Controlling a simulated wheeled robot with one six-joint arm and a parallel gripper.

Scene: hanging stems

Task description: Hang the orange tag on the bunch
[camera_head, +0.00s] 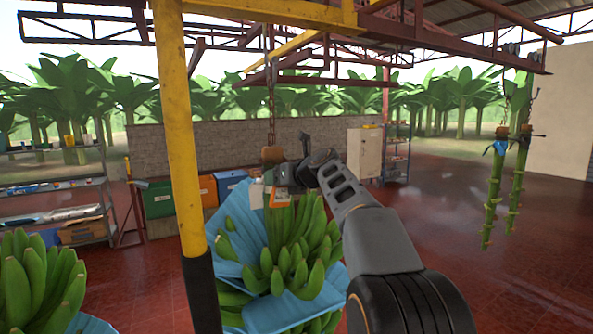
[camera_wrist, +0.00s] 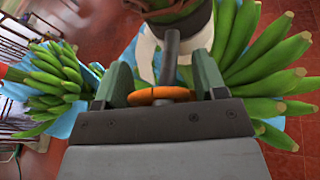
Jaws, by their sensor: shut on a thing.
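The bunch (camera_head: 287,250) of green bananas hangs from a chain with blue sheeting around it. It fills much of the wrist view (camera_wrist: 245,50) beyond the jaws. My gripper (camera_head: 285,178) is at the upper part of the bunch, by its stem. In the wrist view my gripper (camera_wrist: 163,82) is shut on the orange tag (camera_wrist: 160,96), whose orange band lies across between the green fingers. In the head view the tag (camera_head: 280,198) shows small, orange and pale, below my gripper. A grey rod stands before the band. I cannot tell whether the tag touches the stem.
A yellow post (camera_head: 178,130) stands close on the left. Another banana bunch (camera_head: 35,280) hangs at the lower left, and bare green stems (camera_head: 494,195) hang at the right. Shelves (camera_head: 60,190), a cabinet (camera_head: 364,153) and coloured bins stand behind. The red floor at right is open.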

